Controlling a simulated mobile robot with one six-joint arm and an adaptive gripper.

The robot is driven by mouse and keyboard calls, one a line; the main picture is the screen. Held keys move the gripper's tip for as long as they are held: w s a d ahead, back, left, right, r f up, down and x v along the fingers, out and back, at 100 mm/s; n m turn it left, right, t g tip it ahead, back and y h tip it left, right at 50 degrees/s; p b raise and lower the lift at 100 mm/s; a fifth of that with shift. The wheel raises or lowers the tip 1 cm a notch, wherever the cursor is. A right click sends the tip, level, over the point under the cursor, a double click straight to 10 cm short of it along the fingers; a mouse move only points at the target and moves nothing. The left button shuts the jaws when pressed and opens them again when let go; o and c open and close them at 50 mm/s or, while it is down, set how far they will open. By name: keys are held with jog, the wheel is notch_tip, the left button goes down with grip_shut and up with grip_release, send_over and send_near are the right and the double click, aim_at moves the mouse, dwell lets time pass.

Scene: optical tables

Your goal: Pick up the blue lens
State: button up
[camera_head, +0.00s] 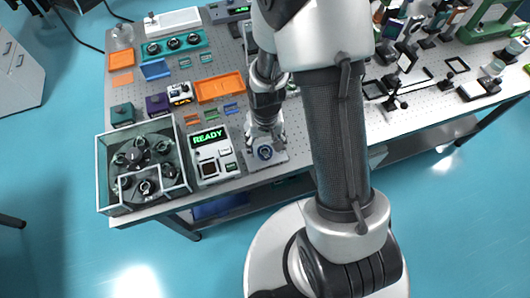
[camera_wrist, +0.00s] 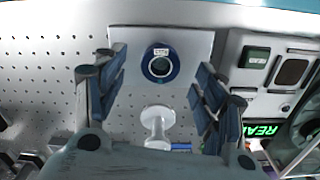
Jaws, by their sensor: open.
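In the head view the lens (camera_head: 265,152) shows just below my gripper (camera_head: 264,135). In the wrist view my gripper (camera_wrist: 157,85) is open, with its blue-padded fingers to the left and right of the lens, apart from it. A white spool-shaped post (camera_wrist: 158,125) stands between the fingers, nearer my palm than the lens.
A device reading READY (camera_head: 212,155) stands close left of my gripper. A clear-walled box (camera_head: 183,190) with several dark round parts is farther left. An orange tray (camera_head: 219,87) lies behind. The perforated table (camera_wrist: 50,60) is bare beside the plate in the wrist view.

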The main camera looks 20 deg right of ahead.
aim_at(265, 151)
notch_tip(265, 151, down, 3)
jog(key=shift+w+f+b, duration=0.15)
jog(key=shift+b, duration=0.2)
jog(key=c, duration=1.2)
